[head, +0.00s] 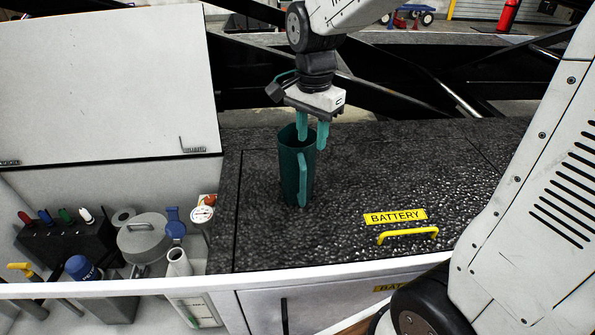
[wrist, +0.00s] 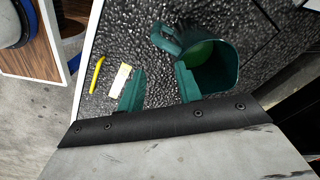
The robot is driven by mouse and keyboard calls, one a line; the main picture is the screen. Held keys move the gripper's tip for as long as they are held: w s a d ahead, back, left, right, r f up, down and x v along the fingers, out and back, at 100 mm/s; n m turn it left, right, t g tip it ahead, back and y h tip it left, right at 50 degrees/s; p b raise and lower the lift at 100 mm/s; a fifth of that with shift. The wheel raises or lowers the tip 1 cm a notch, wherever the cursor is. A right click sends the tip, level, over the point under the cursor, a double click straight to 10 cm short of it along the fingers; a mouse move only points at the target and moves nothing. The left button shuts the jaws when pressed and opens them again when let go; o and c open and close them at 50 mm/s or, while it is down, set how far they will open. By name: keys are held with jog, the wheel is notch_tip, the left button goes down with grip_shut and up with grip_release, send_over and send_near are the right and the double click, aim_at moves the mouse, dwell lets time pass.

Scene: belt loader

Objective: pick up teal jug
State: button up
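The teal jug (head: 291,172) stands upright on the black textured deck (head: 345,185), its handle facing the head camera. My gripper (head: 312,143) points down at the jug's rim with its two teal fingers apart. One finger overlaps the jug's mouth in the head view and the other shows to the right of the rim. In the wrist view the jug (wrist: 228,68) lies right of centre, and my open gripper (wrist: 160,72) has its right finger against or over the rim's edge. I cannot tell whether that finger is inside the mouth or touching.
A yellow handle (head: 408,235) and a BATTERY label (head: 395,217) are on the deck to the right.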

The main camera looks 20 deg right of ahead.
aim_at(304, 147)
jog(key=w+f+m, duration=0.1)
jog(key=w+f, duration=0.1)
jog(key=shift+w+a+m, duration=0.2)
jog(key=shift+w+m, duration=0.2)
jog(key=f, duration=0.8)
jog(key=shift+d+f, duration=0.2)
jog(key=shift+d, duration=0.05)
grip_shut()
jog(key=shift+s+f, duration=0.1)
jog(key=shift+s, duration=0.05)
dwell(0.6)
